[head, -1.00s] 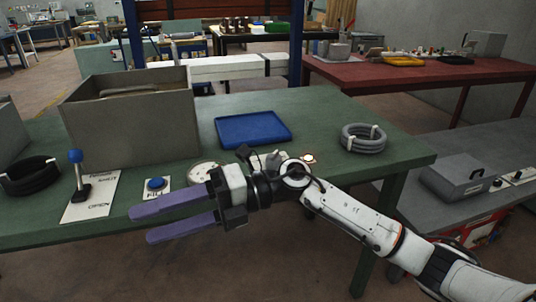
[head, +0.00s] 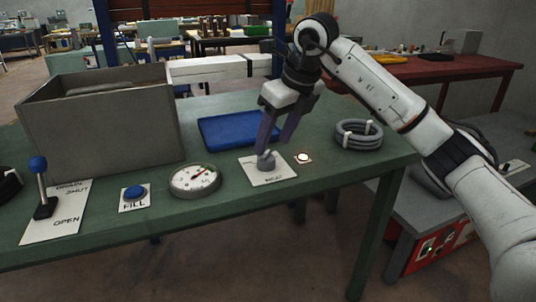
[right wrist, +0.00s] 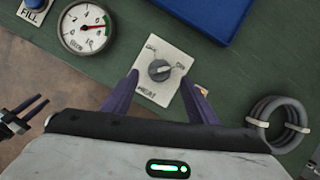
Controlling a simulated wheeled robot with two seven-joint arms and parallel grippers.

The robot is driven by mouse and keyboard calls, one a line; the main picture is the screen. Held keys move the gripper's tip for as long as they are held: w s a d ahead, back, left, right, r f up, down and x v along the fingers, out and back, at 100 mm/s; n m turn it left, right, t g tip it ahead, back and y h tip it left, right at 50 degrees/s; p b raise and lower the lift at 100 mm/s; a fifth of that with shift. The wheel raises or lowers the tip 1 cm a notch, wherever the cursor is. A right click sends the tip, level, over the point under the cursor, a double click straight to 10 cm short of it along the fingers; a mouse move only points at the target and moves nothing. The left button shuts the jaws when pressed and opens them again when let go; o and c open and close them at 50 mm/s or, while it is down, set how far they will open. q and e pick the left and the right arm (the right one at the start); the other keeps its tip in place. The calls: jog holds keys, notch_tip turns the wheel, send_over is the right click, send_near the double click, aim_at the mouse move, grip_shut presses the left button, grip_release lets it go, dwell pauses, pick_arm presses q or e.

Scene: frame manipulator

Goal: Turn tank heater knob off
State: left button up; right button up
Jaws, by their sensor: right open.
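The grey heater knob (head: 265,160) sits on a white plate (head: 279,178) near the green table's front edge. In the right wrist view the knob (right wrist: 160,70) is centred, with a pale mark pointing toward the right-hand label; the small print is hard to read. My right gripper (head: 275,146) is open and points down over the plate. Its purple fingers stand on either side of the knob; contact cannot be told. The lit round indicator (head: 303,157) is right of the plate. My left gripper is not in the head view.
A round gauge (head: 194,180), a blue FILL button (head: 134,193) and a blue-topped drain lever (head: 41,185) stand left of the knob. A grey tank (head: 105,125) and blue tray (head: 240,130) are behind. A coiled grey hose (head: 358,134) is at right.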

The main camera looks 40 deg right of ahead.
aim_at(267, 154)
jog(key=x, duration=0.5)
jog(key=c, duration=1.1)
